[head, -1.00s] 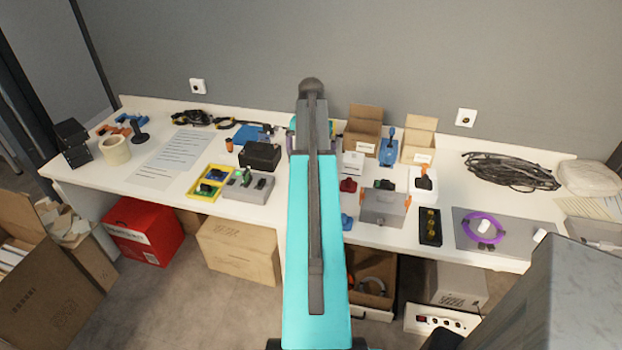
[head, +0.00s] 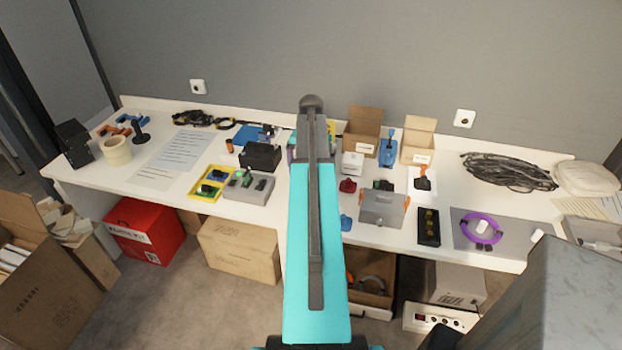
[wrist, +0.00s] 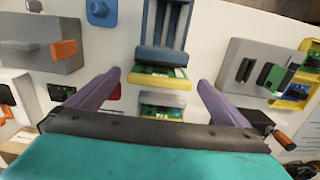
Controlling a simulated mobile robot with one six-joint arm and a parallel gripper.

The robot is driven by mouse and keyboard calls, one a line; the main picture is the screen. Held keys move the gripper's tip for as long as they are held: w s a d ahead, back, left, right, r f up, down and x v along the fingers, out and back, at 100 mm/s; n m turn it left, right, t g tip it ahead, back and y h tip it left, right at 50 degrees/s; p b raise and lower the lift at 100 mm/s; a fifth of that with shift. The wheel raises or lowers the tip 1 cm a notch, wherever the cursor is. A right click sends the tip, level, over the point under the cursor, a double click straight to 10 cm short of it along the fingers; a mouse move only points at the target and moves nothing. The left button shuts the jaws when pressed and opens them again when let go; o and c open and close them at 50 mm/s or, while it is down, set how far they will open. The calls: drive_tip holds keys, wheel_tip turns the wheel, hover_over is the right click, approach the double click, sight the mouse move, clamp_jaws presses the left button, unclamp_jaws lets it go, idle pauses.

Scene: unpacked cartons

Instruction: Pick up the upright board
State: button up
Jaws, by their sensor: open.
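In the wrist view my gripper (wrist: 159,78) is open, its two purple fingers apart and pointing at the table. Between and beyond the fingertips are a yellow-edged piece with a green board (wrist: 160,73) and a grey holder with a green board (wrist: 162,113). I cannot tell for sure which one is the upright board. A blue-grey slotted rack (wrist: 166,28) stands just past the yellow-edged piece. Neither finger visibly touches a board. In the head view my arm hides this spot and most of the gripper.
A grey box with an orange latch (head: 383,207) stands right of my arm. A black box (head: 261,156), a grey tray (head: 248,187) and a yellow tray (head: 211,182) stand left. Open cartons (head: 363,131) are behind. The white table (head: 120,183) has clear patches at front left.

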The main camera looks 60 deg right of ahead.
drive_tip(key=shift+f, duration=0.55)
drive_tip(key=c, duration=1.2)
drive_tip(key=shift+r, duration=0.15)
drive_tip(key=shift+r+b, duration=1.15)
drive_tip(key=shift+r, duration=3.75)
drive_tip(key=shift+w, duration=0.1)
